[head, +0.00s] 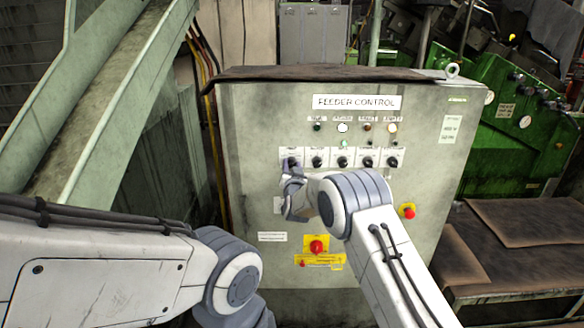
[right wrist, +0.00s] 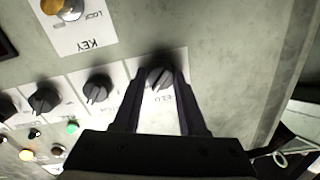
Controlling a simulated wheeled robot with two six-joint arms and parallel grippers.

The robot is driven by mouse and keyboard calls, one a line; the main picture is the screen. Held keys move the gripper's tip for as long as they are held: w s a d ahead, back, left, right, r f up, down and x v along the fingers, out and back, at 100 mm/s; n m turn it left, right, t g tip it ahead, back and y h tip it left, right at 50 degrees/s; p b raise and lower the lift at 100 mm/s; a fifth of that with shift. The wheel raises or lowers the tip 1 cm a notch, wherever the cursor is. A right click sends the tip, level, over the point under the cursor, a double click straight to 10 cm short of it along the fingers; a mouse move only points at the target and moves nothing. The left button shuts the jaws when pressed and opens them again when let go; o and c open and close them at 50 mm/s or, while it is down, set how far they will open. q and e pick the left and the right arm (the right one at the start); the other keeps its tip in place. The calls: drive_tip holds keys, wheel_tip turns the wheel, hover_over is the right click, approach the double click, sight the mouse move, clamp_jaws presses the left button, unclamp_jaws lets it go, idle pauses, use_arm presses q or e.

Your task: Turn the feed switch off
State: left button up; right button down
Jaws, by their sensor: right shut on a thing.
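The feed switch (right wrist: 160,77) is a dark round knob on a white plate, whose upside-down lettering is partly covered in the right wrist view. It is the leftmost in the row of knobs on the grey feeder control cabinet (head: 240,190). My right gripper (head: 291,166) is at this knob, mostly hiding it in the head view. In the right wrist view, the two dark fingers (right wrist: 160,92) sit on either side of the knob, shut on it. My left arm enters at the lower left; its gripper is out of view.
Several similar knobs (head: 343,162) stand right of the feed switch, below indicator lamps (head: 342,128). A red button (head: 317,247) on yellow and another red button (head: 409,211) are lower on the cabinet. A key switch (right wrist: 64,8) shows in the right wrist view. Green machinery stands right.

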drive_tip(key=shift+n+b, duration=0.7)
drive_tip(key=shift+n, duration=0.5)
drive_tip(key=shift+r+n, duration=0.1)
drive_tip(key=shift+n, duration=0.7)
drive_tip(key=shift+a+n, duration=0.1)
drive_tip(key=shift+n, duration=2)
drive_tip(key=shift+c, duration=2.3)
unclamp_jaws()
drive_tip(key=shift+g, duration=0.3)
drive_tip(key=shift+s, duration=0.1)
drive_tip(key=s+b, duration=0.3)
drive_tip(key=s, duration=0.7)
drive_tip(key=shift+s+d+r, duration=0.15)
drive_tip(key=shift+d+r, duration=0.05)
drive_tip(key=shift+r, duration=0.1)
